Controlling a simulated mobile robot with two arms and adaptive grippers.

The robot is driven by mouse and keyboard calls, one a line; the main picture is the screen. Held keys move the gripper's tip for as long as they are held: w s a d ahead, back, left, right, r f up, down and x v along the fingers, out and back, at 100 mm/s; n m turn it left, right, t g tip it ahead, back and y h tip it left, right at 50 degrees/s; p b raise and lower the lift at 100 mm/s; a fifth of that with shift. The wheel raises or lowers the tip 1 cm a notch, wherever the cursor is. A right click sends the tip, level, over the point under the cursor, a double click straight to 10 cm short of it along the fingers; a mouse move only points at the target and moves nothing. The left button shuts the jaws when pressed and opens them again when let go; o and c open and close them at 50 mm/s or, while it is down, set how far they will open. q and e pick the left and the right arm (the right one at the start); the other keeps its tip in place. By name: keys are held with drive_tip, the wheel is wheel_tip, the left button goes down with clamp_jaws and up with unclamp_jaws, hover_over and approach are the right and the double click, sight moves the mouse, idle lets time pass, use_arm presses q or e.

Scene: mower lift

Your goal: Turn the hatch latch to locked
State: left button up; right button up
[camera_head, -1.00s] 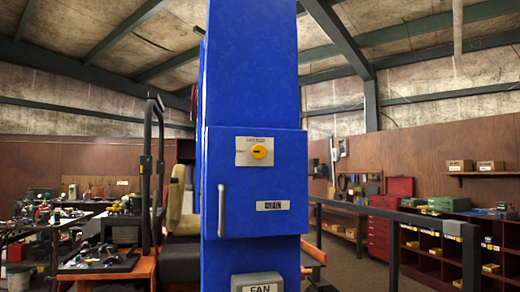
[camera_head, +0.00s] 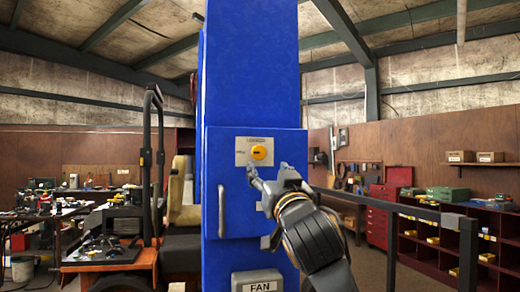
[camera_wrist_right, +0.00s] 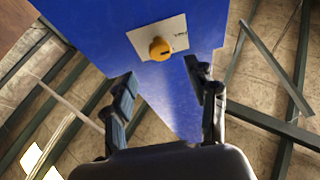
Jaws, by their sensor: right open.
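The hatch latch (camera_head: 259,153) is a round yellow knob on a pale label plate (camera_head: 241,151), on the blue hatch door (camera_head: 227,170). A dark slot on the knob's face looks roughly level in the head view. My right gripper (camera_head: 268,169) is open and empty, just below the latch and apart from it in the picture. In the right wrist view the latch (camera_wrist_right: 160,48) shows ahead of and between the open fingers (camera_wrist_right: 158,85), not touched. The arm hides the lower right of the door. My left gripper is not in view.
A pale vertical handle (camera_head: 221,210) stands out at the door's left. A grey FAN box (camera_head: 257,280) sits below on the blue column. A dark railing (camera_head: 420,212) is at the right. A cluttered workbench (camera_head: 50,213) is at the left.

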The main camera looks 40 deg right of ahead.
sight(260, 155)
drive_tip(key=p+x, duration=0.3)
drive_tip(key=x, duration=0.4)
drive_tip(key=shift+w+d+r+p, duration=0.15)
drive_tip(key=shift+w+r+p, duration=0.05)
drive_tip(key=shift+r+p, duration=0.2)
drive_tip(key=shift+w+d, duration=0.2)
drive_tip(key=shift+w, duration=0.3)
drive_tip(key=shift+s, duration=0.1)
drive_tip(key=c, duration=1.1)
drive_tip(key=shift+c, duration=0.2)
